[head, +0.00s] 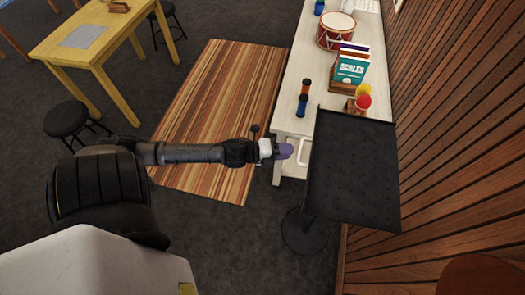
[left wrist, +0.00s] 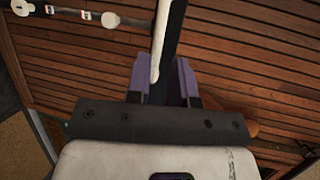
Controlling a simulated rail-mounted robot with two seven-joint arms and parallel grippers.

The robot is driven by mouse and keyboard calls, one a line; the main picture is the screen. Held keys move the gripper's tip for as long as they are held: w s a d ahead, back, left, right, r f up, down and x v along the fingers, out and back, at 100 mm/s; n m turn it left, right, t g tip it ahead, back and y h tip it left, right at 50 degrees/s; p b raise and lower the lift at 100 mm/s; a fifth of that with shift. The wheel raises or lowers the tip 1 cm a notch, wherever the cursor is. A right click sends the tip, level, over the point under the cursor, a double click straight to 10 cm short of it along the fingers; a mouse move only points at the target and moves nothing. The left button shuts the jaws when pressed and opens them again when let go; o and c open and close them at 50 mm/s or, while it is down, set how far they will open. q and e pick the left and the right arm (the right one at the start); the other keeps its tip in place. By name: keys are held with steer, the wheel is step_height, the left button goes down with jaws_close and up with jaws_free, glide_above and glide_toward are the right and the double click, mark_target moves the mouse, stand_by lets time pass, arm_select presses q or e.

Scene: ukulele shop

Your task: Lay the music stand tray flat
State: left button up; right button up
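The music stand's black tray (head: 352,170) is at the right in the head view, its broad face visible. Its exact tilt is hard to judge. The round dark base (head: 308,232) stands on the floor below it. My left gripper (head: 286,150) is just left of the tray's left edge, with a small gap visible between them. In the left wrist view the purple fingers of my left gripper (left wrist: 168,82) are spread apart. A dark strip, seemingly the tray edge-on (left wrist: 174,45), lines up between them; contact is not clear. My right gripper is not in view.
A white cabinet (head: 290,125) with a handle stands beside the tray, holding a red drum (head: 336,31), books (head: 351,67), shakers and bottles. A wooden plank wall (head: 450,130) is close on the right. A striped rug (head: 215,110) and open floor lie left.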

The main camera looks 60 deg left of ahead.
arm_select(q)
steer(key=v, duration=0.8)
steer(key=shift+s, duration=0.2)
steer(key=shift+a+r, duration=0.1)
stand_by(0.5)
